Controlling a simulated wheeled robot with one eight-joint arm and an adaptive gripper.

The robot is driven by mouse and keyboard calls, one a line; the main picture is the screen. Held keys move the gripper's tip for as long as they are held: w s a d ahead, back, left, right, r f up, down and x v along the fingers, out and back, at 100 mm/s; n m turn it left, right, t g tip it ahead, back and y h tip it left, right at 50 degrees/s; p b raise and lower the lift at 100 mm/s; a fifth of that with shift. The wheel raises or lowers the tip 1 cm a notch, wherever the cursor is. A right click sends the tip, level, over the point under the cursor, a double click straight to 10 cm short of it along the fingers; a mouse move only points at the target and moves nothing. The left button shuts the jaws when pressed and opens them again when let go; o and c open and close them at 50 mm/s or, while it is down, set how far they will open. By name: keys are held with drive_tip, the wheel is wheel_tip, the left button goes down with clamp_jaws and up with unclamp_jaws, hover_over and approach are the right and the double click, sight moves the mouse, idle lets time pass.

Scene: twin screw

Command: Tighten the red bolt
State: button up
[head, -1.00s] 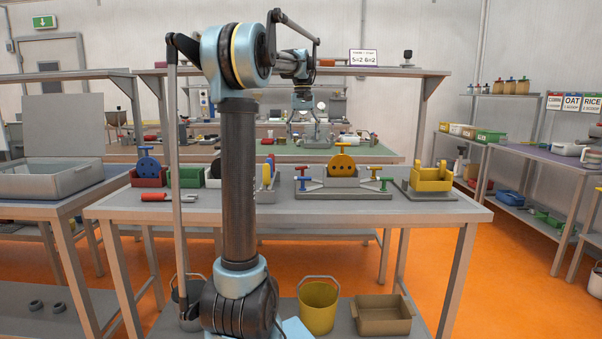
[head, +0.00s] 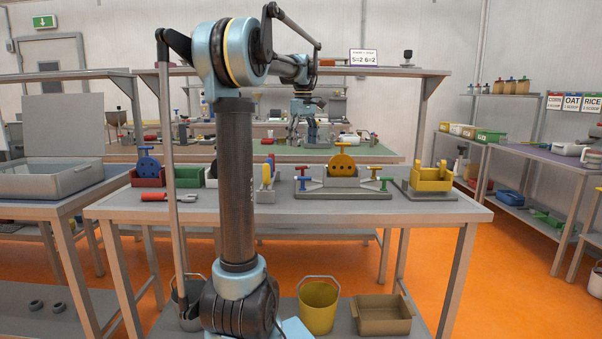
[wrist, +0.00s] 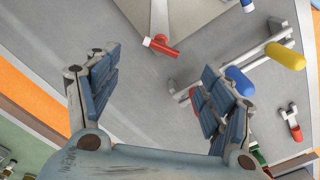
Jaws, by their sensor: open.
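A green bolt and a yellow bolt are on the right side. In the wrist view the red bolt (wrist: 160,45) shows at the top, beyond the fingers, and the blue bolt's tip (wrist: 247,4) is at the upper edge. My gripper (head: 305,138) is open and empty, above and apart from the red bolt; it also shows in the wrist view (wrist: 157,88).
A rack with yellow, blue and red handles (wrist: 286,56) stands left of the fixture in the head view, close below a finger in the wrist view. A yellow box (head: 431,180) stands right. Bench front is clear.

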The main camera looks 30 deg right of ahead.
sight(303, 169)
wheel_tip(303, 169, down, 12)
idle(0.5)
drive_tip(key=c, duration=1)
